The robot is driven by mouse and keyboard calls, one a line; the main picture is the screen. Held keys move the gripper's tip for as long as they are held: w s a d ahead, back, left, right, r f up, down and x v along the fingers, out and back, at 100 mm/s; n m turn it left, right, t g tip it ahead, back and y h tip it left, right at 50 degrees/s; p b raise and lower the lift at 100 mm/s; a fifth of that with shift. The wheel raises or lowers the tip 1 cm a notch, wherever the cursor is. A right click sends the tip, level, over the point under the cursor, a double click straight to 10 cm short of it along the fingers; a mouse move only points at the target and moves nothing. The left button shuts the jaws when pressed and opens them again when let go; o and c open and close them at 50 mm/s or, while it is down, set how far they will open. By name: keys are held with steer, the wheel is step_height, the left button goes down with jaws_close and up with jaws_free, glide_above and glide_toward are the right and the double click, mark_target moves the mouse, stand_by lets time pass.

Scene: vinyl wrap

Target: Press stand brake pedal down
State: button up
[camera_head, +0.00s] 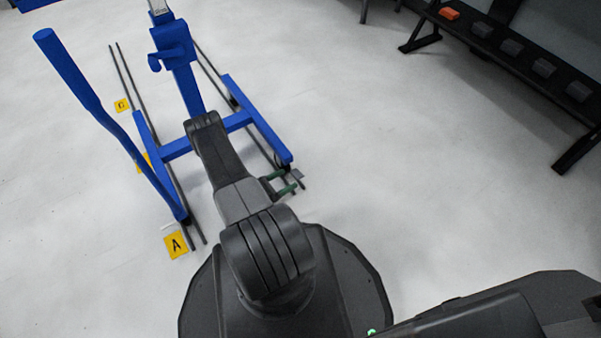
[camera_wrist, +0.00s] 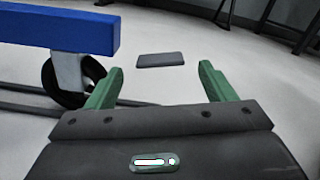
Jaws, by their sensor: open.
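The blue stand (camera_head: 262,125) stands on the floor ahead, and its right leg ends near my gripper. A small flat dark grey plate, which looks like the brake pedal (camera_wrist: 160,60), shows ahead of my gripper in the wrist view. It also appears beside the leg end in the head view (camera_head: 297,174). My gripper (camera_head: 282,183) has green fingers, spread apart and empty. In the wrist view the fingers (camera_wrist: 160,85) frame the space just short of the pedal, with a gap visible. How the pedal joins the stand cannot be seen.
A blue leg (camera_wrist: 60,30) with a black caster wheel (camera_wrist: 75,80) is left of my gripper. Dark rails (camera_head: 125,80) run along the floor. A yellow marker "A" (camera_head: 177,245) lies left. A black bench (camera_head: 500,55) stands upper right; floor between is clear.

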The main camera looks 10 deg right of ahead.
mark_target(300, 172)
steer(key=shift+b+x, duration=0.85)
steer(key=shift+x, duration=2.9)
steer(key=c, duration=1)
steer(key=shift+f, duration=0.1)
steer(key=m, duration=0.1)
steer(key=f+m, duration=0.1)
steer(key=m, duration=0.1)
steer(key=shift+s, duration=0.15)
steer(key=shift+f+m, duration=0.15)
steer(key=shift+m, duration=0.6)
steer(key=shift+f+m, duration=0.15)
steer(key=shift+m, duration=0.6)
